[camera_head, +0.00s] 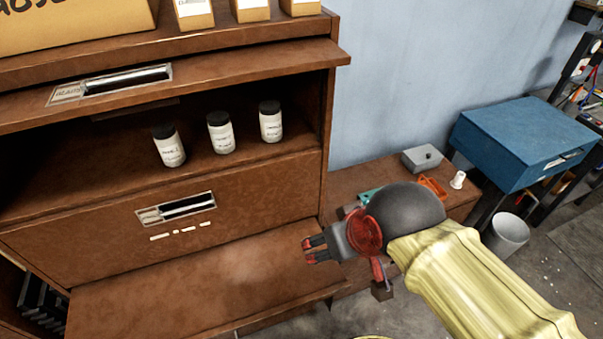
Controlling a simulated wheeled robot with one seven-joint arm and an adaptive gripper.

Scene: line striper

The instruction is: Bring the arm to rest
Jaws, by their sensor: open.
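My gripper (309,250) is dark grey with red-marked fingers. It is open with nothing between the fingers. It points left, in front of the lower right part of the brown cabinet (100,235), over the low brown ledge (190,290). My arm, in a yellow sleeve, reaches in from the lower right. Three white jars with black lids, a left one (168,146), a middle one (220,133) and a right one (270,122), stand upright on the cabinet's open shelf, apart from my gripper.
A low brown table (345,181) behind my arm bears a grey box (422,158), an orange tray (432,188) and a small white item (458,180). A blue box (520,135) and a grey bin (507,232) are at right. A cardboard box (75,22) sits on top.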

